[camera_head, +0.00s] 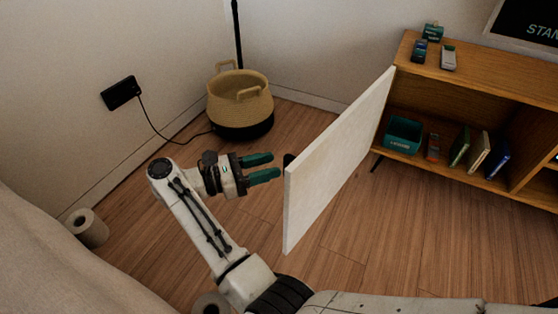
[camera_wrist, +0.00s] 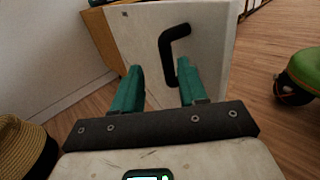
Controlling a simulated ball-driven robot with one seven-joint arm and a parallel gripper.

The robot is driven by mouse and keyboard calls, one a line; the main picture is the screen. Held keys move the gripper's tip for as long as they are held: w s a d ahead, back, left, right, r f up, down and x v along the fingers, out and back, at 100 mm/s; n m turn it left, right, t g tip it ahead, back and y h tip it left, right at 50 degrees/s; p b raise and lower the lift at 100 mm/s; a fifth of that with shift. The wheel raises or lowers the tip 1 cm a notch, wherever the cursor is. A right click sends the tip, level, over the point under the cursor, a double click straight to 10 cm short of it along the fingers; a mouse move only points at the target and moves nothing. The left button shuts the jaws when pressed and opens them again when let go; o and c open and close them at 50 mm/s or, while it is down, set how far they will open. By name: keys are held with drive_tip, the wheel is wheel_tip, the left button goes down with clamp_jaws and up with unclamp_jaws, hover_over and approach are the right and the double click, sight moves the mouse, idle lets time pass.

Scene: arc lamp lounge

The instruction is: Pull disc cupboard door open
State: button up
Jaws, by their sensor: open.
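The cupboard door (camera_head: 330,160) is a pale panel standing swung wide open from the left end of the wooden cupboard (camera_head: 430,71). Its outer face (camera_wrist: 212,60) shows in the wrist view with a black bar handle (camera_wrist: 167,52). In the head view only a dark bit of the handle (camera_head: 288,160) shows past the door's free edge. My gripper (camera_head: 276,166) has green fingers and is open, just left of the door edge. In the wrist view the open fingers (camera_wrist: 162,80) point at the door, with the handle beyond and between them; they appear apart from it.
Inside the cupboard are a teal bin (camera_head: 403,134) and several books (camera_head: 480,152). A woven basket (camera_head: 240,100) stands near the back corner. A green round-topped object (camera_wrist: 305,72) is at the wrist view's right. Wooden floor (camera_head: 345,235) beside the door is clear.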

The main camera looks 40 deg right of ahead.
drive_tip(key=shift+v, duration=1.5)
wheel_tip(320, 180, up, 9)
drive_tip(key=p, duration=0.9)
drive_tip(key=shift+r, duration=0.15)
drive_tip(key=shift+r+p, duration=0.35)
drive_tip(key=shift+p, duration=0.15)
